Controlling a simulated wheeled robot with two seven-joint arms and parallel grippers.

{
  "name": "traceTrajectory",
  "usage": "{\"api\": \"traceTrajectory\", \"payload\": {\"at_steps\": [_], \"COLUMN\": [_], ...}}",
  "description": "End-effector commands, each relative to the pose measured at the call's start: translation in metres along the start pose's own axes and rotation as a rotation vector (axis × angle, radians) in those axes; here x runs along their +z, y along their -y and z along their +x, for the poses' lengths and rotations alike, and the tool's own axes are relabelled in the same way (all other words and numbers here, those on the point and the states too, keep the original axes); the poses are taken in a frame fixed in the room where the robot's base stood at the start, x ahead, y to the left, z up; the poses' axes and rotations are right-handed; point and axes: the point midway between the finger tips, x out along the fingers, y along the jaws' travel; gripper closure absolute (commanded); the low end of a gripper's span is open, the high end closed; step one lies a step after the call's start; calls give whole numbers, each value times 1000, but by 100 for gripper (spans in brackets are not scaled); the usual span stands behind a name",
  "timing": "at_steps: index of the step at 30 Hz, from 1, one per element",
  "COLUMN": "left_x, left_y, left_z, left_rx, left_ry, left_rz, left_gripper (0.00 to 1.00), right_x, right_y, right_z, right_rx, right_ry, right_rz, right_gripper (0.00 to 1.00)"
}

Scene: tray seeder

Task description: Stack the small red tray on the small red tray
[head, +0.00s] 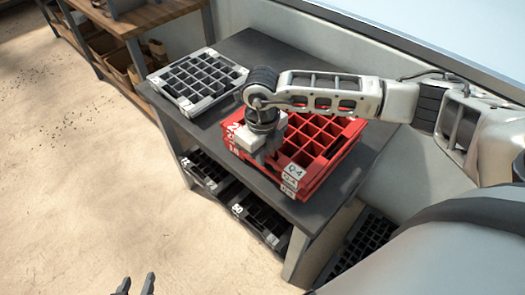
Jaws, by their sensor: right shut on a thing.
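Several small red trays with square cells sit in one stack on the dark table, under my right arm. The top red tray (312,140) looks level and lined up with the red trays below (300,195), as far as the arm lets me see. White numbers mark the left side and white Q-4 labels mark the front corner. My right gripper (268,156) is shut on the top red tray at its left edge; its fingertips are partly hidden. My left gripper (135,286) is open and empty at the bottom edge, over the floor, far from the trays.
A grey-white tray (197,80) sits on the table's (262,46) back left. Black trays (262,221) lie on the shelf below, and another dark tray (366,245) stands at lower right. A wooden bench (150,18) is at upper left. The floor at left is clear.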

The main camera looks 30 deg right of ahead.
Motion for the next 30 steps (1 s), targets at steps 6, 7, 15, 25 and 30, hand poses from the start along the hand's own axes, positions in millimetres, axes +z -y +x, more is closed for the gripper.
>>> {"api": "traceTrajectory", "payload": {"at_steps": [6, 7, 15, 25, 30], "left_x": [1, 0, -5, -5, 0], "left_y": [-1, -1, -1, -1, 0], "left_z": [3, 2, 1, 1, 3], "left_rx": [-1, 0, -1, -2, -1], "left_ry": [-6, -7, -15, -15, -11], "left_rz": [-8, -10, -14, -10, -5], "left_gripper": [64, 64, 64, 64, 64], "right_x": [0, 0, 0, 1, 2], "right_y": [0, 0, 0, 0, 0], "right_z": [4, 4, 2, -26, -64], "right_rx": [0, 0, 0, 0, 0], "right_ry": [1, 0, 0, 7, 7], "right_rz": [0, 0, 0, 0, -1], "right_gripper": [100, 90, 71, 71, 71]}}
